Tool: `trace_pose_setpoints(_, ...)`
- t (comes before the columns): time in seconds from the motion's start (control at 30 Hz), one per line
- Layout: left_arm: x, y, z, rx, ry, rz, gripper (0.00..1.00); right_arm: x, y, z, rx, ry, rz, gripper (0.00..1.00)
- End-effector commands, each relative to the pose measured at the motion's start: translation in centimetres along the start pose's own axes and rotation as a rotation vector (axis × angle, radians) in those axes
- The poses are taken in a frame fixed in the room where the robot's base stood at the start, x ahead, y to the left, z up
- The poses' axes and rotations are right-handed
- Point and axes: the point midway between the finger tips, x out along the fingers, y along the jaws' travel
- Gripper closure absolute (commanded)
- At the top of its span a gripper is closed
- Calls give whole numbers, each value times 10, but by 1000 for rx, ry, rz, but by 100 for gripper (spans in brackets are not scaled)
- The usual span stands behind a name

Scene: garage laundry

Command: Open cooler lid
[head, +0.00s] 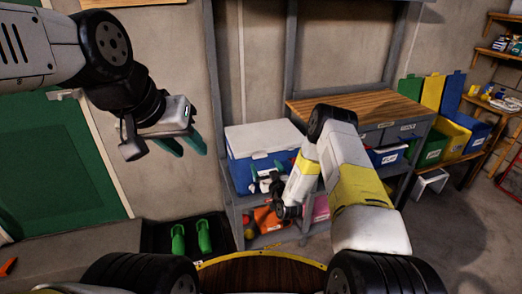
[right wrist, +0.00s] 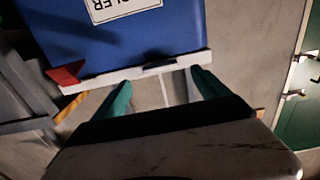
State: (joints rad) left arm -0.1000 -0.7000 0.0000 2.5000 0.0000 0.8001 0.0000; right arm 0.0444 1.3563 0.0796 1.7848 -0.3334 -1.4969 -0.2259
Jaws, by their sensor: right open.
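The blue cooler (head: 250,151) sits on a grey shelf unit, its white lid (head: 262,136) lying flat and closed on top. In the right wrist view the blue cooler body (right wrist: 125,45) shows with an upside-down label and a white strip (right wrist: 150,71) along its edge. My right gripper (head: 266,170) is at the cooler's front, open, its teal fingers (right wrist: 163,84) apart near that strip; I cannot tell whether they touch it. My left gripper (head: 192,153) is raised at the upper left, open and empty, away from the cooler.
A wooden worktop (head: 355,104) stands right of the cooler. Coloured bins (head: 435,147) stand farther right. Below the cooler is a shelf with an orange bin (head: 268,220). A dark tray with green items (head: 204,235) is on the left. The wall is close behind the cooler.

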Motion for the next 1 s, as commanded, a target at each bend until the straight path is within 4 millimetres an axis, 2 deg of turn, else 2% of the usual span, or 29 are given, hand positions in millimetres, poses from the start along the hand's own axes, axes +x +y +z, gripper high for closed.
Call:
trace_pose_setpoints(0.2, 0, 0, 0, 0, 0, 0, 64, 37, -1, -1, 0, 2, -1, 15)
trace_pose_setpoints(0.37, 0, 0, 0, 0, 0, 0, 64, 56, 0, 0, 0, 1, -1, 15)
trace_pose_setpoints(0.5, 0, 0, 0, 0, 0, 0, 64, 63, 0, -1, 0, -1, 0, 15)
trace_pose_setpoints(0.73, 0, 0, 0, 0, 0, 0, 64, 64, 0, 0, 1, -2, 0, 15)
trace_pose_setpoints(0.77, 0, 0, 0, 0, 0, 0, 64, 64, 0, 0, 1, -2, 0, 18)
trace_pose_setpoints(1.0, 0, 0, 0, 0, 0, 0, 64, 64, 0, 0, 1, -2, 0, 66)
